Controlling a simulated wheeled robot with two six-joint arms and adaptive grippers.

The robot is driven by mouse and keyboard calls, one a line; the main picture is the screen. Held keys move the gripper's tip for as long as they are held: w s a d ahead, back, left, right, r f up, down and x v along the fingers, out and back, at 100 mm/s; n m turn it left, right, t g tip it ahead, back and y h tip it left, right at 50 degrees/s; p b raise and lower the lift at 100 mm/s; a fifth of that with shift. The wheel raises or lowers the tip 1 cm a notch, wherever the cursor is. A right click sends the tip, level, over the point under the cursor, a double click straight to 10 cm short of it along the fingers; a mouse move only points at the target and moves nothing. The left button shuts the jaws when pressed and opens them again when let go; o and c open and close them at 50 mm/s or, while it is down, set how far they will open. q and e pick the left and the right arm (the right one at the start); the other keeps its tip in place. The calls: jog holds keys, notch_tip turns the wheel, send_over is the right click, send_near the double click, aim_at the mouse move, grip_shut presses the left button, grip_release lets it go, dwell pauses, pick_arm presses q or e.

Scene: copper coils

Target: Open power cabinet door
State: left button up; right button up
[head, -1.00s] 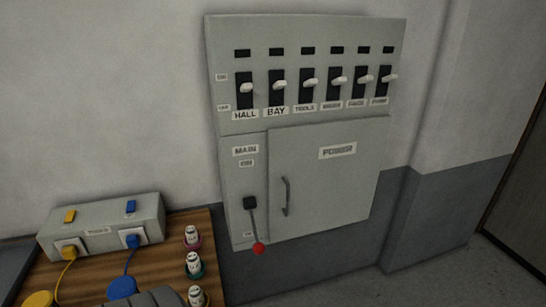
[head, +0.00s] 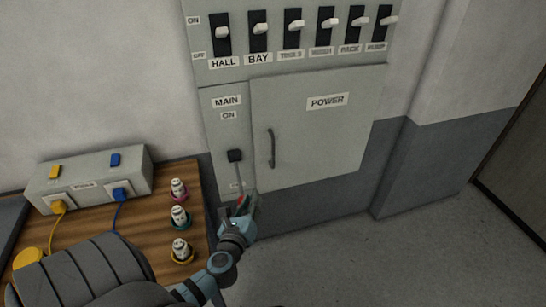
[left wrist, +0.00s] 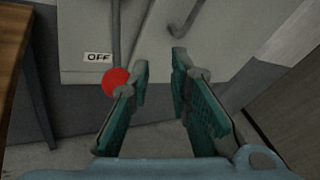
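The grey power cabinet door (head: 318,140), labelled POWER, looks closed flush with its cabinet. Its dark vertical handle (head: 271,148) is on the left side of the door; its lower end (left wrist: 180,33) shows at the top of the left wrist view. My left gripper (head: 246,203) is below the handle, near the cabinet's lower edge. In the left wrist view its fingers (left wrist: 160,75) are apart with nothing between them. The main lever's red knob (left wrist: 116,81) is beside the left finger, partly behind it; I cannot tell if they touch. My right gripper is not in view.
The MAIN lever (head: 236,157) hangs down left of the door, by an OFF label (left wrist: 98,57). A row of switches (head: 294,33) is above. Floor at the right is clear.

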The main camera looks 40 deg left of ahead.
aim_at(273, 154)
pick_arm(q)
notch_tip(273, 154, up, 6)
jog(key=w+d+m+t, duration=0.1)
jog(key=w+m+t, duration=0.15)
jog(key=m, duration=0.35)
jog(key=x, duration=0.9)
jog(key=b+x, duration=0.1)
jog(key=x, duration=0.3)
jog(key=shift+w+f, duration=0.25)
jog(key=shift+w, duration=0.2)
jog(key=shift+w+r, duration=0.1)
jog(key=shift+c, duration=0.6)
grip_shut()
